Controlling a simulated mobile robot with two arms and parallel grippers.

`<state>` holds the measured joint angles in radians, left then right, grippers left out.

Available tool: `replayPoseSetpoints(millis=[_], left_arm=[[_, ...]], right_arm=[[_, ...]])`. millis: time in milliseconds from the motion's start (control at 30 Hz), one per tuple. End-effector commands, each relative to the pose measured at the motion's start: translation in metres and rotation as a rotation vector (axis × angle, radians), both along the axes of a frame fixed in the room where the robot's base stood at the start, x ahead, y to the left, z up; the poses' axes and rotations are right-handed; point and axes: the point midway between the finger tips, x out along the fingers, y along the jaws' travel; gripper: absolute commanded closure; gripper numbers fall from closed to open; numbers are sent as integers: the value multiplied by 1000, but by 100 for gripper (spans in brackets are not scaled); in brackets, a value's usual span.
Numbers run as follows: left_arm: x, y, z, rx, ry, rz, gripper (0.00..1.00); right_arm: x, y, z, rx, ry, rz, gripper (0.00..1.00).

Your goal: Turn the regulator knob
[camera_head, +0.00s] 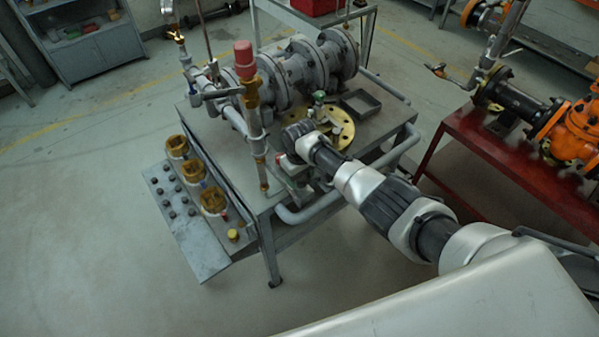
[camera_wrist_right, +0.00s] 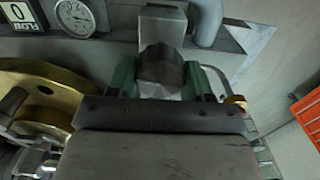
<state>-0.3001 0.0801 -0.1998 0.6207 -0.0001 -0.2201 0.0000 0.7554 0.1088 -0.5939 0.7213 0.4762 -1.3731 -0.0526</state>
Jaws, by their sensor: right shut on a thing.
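The regulator knob (camera_wrist_right: 160,68) is a dark, faceted knob at the top middle of the right wrist view, in front of a grey metal block. My right gripper (camera_wrist_right: 163,77) has its green fingers on both sides of the knob and is shut on it. In the head view my right gripper (camera_head: 291,154) reaches down to the near edge of the grey workbench (camera_head: 330,187). The wrist hides its fingertips and the knob there. My left gripper is not in view.
A round dial gauge (camera_wrist_right: 75,17) and a FLOW counter (camera_wrist_right: 20,12) sit left of the knob. A brass flange (camera_head: 336,128) lies on the bench beside my wrist. A red-capped vertical pipe (camera_head: 248,90) stands left of my gripper. A red table (camera_head: 490,165) is at right.

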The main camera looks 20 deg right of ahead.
Motion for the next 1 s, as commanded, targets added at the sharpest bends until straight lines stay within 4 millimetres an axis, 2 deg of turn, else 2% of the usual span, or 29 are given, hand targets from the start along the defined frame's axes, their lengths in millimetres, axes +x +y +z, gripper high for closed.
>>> replayPoseSetpoints(millis=[500,733,1000], left_arm=[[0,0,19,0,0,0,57],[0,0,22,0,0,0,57],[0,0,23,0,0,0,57]], right_arm=[[0,0,2,2,0,-444,73],[1,-1,1,1,-2,-562,73],[1,-1,1,0,-3,-622,73]])
